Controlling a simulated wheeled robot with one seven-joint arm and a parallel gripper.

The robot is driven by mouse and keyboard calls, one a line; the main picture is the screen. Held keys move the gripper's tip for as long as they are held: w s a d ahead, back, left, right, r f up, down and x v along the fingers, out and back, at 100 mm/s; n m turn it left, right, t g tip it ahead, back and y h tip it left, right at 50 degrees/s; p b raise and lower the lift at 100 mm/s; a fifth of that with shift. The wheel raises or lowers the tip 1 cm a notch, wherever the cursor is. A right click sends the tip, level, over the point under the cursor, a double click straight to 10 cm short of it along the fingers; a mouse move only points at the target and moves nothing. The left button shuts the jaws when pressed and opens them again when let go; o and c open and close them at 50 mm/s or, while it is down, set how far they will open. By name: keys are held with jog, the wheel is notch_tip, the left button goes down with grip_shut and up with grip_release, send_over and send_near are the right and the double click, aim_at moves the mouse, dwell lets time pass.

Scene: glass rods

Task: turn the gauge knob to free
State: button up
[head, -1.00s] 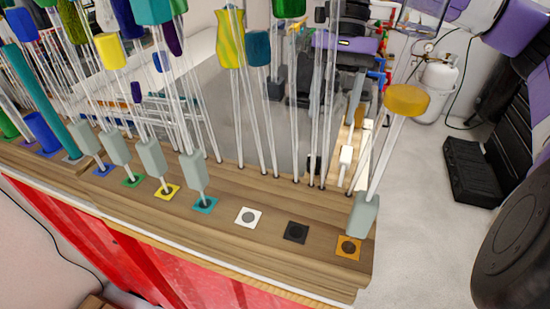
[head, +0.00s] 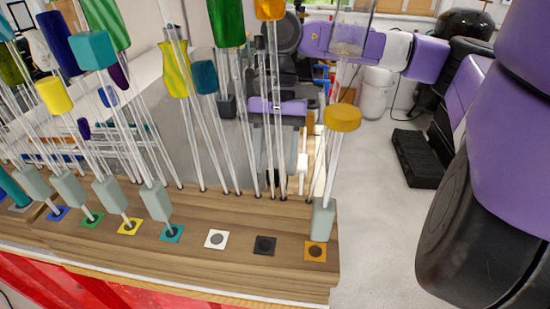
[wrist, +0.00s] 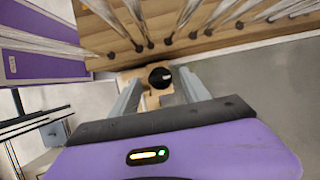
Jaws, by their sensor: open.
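The gauge knob (wrist: 160,77) is a black round knob with a small white mark. It sits on a light wooden block (wrist: 132,76) beside the wooden rack. In the wrist view my gripper (wrist: 162,84) is open, with one grey finger on each side of the knob in the picture. I cannot tell whether a finger touches it. In the head view the purple body of my gripper (head: 277,106) shows behind the glass rods. The knob cannot be made out there, and the rods partly cover the fingers.
The wooden rack (head: 290,268) carries several upright glass rods with coloured handles, close to my gripper. Along its front are coloured square marks, including white (head: 216,239), black (head: 264,245) and orange (head: 315,251).

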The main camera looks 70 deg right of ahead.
jog(key=shift+c, duration=0.2)
grip_shut()
